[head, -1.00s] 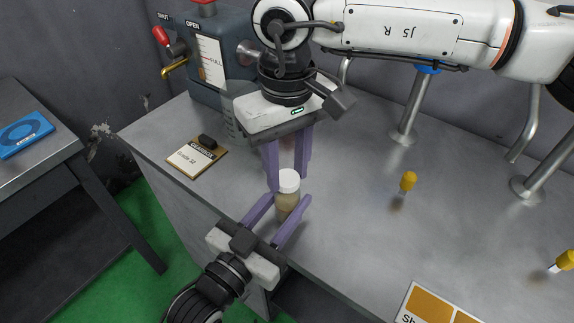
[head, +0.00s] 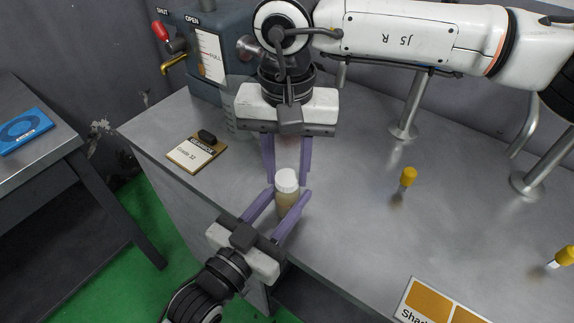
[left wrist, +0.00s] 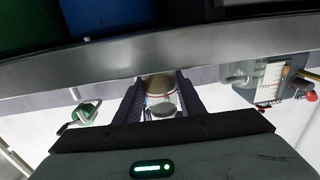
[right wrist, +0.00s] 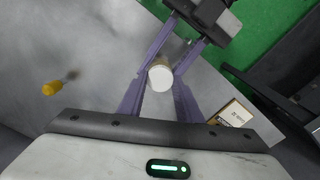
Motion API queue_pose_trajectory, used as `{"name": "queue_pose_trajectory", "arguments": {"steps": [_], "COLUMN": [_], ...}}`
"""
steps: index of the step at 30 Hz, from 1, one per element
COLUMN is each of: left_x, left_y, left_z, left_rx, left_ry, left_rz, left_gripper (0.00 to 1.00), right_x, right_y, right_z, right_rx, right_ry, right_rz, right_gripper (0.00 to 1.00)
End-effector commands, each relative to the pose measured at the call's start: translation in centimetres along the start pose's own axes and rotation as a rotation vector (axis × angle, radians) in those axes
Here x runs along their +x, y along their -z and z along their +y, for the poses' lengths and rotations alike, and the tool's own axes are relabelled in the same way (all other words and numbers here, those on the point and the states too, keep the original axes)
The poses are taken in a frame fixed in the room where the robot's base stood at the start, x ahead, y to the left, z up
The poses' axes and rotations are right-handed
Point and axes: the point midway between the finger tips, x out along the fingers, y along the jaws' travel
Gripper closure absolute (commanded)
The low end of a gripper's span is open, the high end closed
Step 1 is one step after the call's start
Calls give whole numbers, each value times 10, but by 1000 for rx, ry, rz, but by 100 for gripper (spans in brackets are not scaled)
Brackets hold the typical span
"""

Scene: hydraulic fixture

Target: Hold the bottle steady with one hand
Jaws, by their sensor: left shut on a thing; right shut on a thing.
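The bottle (head: 287,203) is small, with a tan body and a white cap (head: 286,180). It stands roughly upright near the table's front edge. My left gripper (head: 288,193), reaching in from the bottom of the head view, is shut on the bottle's body, one finger on each side. The bottle also shows between its fingers in the left wrist view (left wrist: 160,92). My right gripper (head: 286,182) reaches down from above and behind and is shut on the cap, its fingers on either side. The white cap shows between those fingers in the right wrist view (right wrist: 161,78).
A grey hydraulic unit (head: 205,60) with a red-knobbed lever stands at the back left. A small plaque (head: 197,151) lies left of the bottle. A yellow-capped item (head: 408,177) and metal posts (head: 405,120) stand to the right. The table (head: 345,225) between is clear.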

Motion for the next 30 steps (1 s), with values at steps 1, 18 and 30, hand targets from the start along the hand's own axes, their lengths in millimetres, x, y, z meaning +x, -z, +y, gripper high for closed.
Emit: {"name": "queue_pose_trajectory", "arguments": {"steps": [1,18,30], "left_x": [0,0,0], "left_y": [0,-1,-1], "left_z": [0,0,0], "left_rx": [0,0,0], "left_ry": [0,0,0], "left_rz": [-1,-2,-3], "left_gripper": [100,100,100], "right_x": [0,0,1], "right_y": [0,0,-1], "right_z": [0,1,1], "right_rx": [106,1373,2251], "right_ry": [0,0,-1], "right_rz": [0,0,-1], "right_gripper": [89,89,89]}}
